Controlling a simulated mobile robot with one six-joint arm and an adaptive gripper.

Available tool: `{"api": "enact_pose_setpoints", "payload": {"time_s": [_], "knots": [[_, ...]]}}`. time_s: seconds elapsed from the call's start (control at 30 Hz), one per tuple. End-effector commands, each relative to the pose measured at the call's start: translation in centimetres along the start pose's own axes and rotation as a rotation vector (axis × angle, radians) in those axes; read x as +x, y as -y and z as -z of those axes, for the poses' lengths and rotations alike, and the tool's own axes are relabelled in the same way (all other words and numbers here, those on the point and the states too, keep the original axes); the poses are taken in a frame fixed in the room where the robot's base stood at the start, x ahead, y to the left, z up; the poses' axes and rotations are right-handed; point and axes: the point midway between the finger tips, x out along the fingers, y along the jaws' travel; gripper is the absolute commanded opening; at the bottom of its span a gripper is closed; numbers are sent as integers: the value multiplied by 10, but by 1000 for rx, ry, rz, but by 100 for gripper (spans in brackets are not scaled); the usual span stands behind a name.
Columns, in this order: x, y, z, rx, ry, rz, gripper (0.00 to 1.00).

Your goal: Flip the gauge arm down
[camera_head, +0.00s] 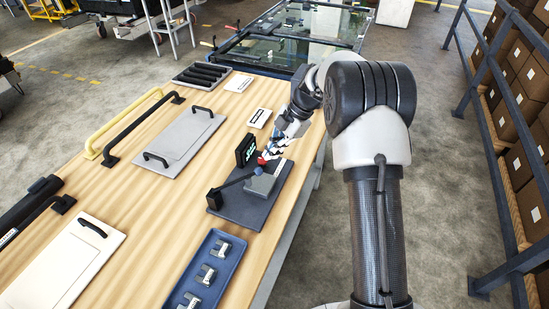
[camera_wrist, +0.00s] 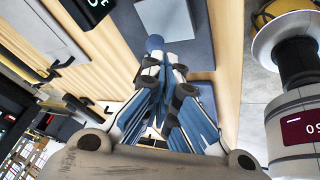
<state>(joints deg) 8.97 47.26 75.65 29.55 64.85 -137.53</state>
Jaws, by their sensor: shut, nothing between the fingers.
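The gauge stands on a dark base plate (camera_head: 238,212) near the table's right edge. Its thin dark gauge arm (camera_head: 235,182) runs from a black pivot block (camera_head: 214,199) to a blue ball (camera_head: 258,171) above or beside a grey block (camera_head: 263,185). I cannot tell whether the arm touches the block. A black display (camera_head: 246,150) stands behind it. My gripper (camera_head: 267,156) is shut and empty, just beyond the ball. In the wrist view the fingertips (camera_wrist: 165,68) are close to the blue ball (camera_wrist: 155,43); contact is unclear. The grey block (camera_wrist: 165,18) shows beyond.
A blue tray (camera_head: 228,238) with several metal parts lies in front of the base plate. Grey (camera_head: 180,140) and cream (camera_head: 65,268) panels with black handles lie to the left. A small white card (camera_head: 259,118) lies behind the display. Bare wood lies between them.

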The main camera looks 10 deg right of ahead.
Motion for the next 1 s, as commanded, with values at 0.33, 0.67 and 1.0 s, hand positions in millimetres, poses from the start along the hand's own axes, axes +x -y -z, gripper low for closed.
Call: {"api": "enact_pose_setpoints", "payload": {"time_s": [0.33, 0.67, 1.0], "knots": [[-62, 7, -36, 4, 1, 0, 0], [-72, 9, -42, 3, 0, 2, 0], [-73, 9, -42, 4, 0, 1, 0]]}}
